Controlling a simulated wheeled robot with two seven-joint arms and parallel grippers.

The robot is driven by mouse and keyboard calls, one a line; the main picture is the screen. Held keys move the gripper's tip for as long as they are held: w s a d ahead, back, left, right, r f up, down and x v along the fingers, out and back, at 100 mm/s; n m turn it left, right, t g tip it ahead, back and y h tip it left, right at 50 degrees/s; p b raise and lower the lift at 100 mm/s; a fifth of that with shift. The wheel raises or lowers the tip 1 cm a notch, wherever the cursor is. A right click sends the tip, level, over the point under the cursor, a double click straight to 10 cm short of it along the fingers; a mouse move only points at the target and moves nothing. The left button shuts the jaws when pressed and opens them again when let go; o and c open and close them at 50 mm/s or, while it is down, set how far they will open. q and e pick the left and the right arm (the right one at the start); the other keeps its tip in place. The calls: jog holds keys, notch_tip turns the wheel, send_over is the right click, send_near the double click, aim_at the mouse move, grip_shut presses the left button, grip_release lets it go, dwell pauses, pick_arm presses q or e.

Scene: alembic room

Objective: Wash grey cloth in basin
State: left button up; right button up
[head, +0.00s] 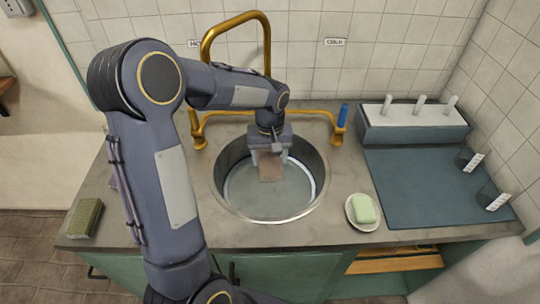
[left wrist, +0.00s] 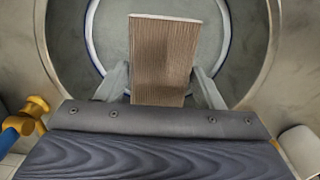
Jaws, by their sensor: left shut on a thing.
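The round metal basin (head: 222,168) is set in the counter, with a pale grey-blue floor or water surface inside; I cannot tell which. My left gripper (head: 269,160) reaches down into the basin and is shut on a flat grey-brown ribbed piece, which I take to be the cloth (head: 270,173). In the left wrist view the cloth (left wrist: 165,50) sticks out between the two fingers, with a pale far edge, over the basin floor (left wrist: 112,35). I cannot tell whether it touches the bottom. My right gripper is not in view.
A brass tap (head: 204,45) arches behind the basin; its right handle (head: 343,115) is blue. Green soap (head: 364,208) lies on a white dish (head: 352,220) at right. A blue-grey mat (head: 420,180) and rack (head: 415,130) stand further right. A greenish block (head: 85,217) lies at left.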

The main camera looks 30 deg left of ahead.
pick_arm(q)
jog(key=shift+f+b, duration=6.65)
jog(key=shift+f, duration=2.4)
jog(key=shift+w+d, duration=0.1)
jog(key=shift+w+d, duration=0.35)
jog(key=shift+d, duration=0.25)
jog(key=shift+w+d, duration=0.35)
jog(key=shift+d, duration=0.25)
jog(key=shift+s+a, duration=0.4)
jog(key=shift+a, duration=0.25)
jog(key=shift+s+a, duration=0.4)
jog(key=shift+a, duration=0.25)
notch_tip(320, 180, up, 9)
jog(key=p, duration=0.7)
notch_tip(320, 180, up, 12)
jog(key=p, duration=0.9)
